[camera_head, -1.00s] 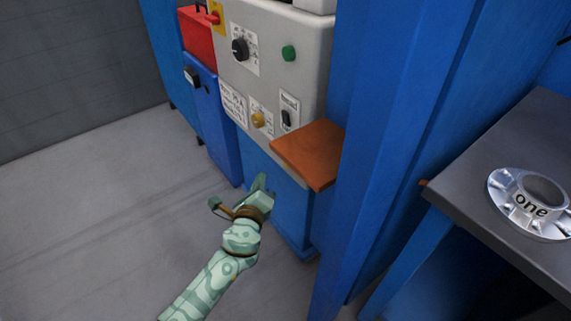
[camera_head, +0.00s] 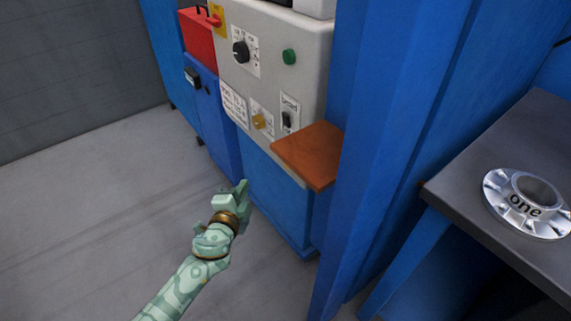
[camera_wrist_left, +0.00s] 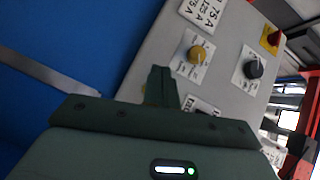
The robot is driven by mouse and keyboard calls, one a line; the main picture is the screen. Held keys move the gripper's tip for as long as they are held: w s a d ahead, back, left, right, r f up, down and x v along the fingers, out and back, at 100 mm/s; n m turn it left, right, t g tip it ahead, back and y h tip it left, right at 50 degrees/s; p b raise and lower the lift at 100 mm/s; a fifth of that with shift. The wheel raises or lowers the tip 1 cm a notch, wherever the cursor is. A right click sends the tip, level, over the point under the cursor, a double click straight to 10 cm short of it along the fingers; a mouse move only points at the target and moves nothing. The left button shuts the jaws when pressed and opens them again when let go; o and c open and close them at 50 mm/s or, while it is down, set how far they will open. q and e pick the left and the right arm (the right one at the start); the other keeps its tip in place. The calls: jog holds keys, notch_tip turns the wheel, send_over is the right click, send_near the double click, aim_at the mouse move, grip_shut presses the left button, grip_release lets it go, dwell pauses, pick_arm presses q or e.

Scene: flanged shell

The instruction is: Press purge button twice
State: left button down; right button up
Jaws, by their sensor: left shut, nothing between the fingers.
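The grey control panel (camera_head: 270,85) carries a round green button (camera_head: 289,57), a black knob (camera_head: 240,49), a yellow knob (camera_head: 259,121) and a black switch (camera_head: 287,119). I cannot read a purge label on any of them. My left gripper (camera_head: 242,187) is shut and empty, below and in front of the panel, apart from it. In the left wrist view its shut fingers (camera_wrist_left: 160,85) point towards the panel, with the yellow knob (camera_wrist_left: 197,53) and black knob (camera_wrist_left: 253,68) beyond. My right gripper is not in view.
An orange-brown shelf (camera_head: 308,155) juts out below the panel's right side. A blue post (camera_head: 375,150) stands right of it. A dark table (camera_head: 460,180) holds a metal flange (camera_head: 525,204) marked "one". The grey floor (camera_head: 90,210) at left is clear.

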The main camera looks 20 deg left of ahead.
pick_arm(q)
jog(key=n, duration=0.4)
jog(key=d+n+h, duration=0.1)
jog(key=n, duration=0.1)
jog(key=shift+w+r+n, duration=0.1)
jog(key=shift+r+n, duration=0.3)
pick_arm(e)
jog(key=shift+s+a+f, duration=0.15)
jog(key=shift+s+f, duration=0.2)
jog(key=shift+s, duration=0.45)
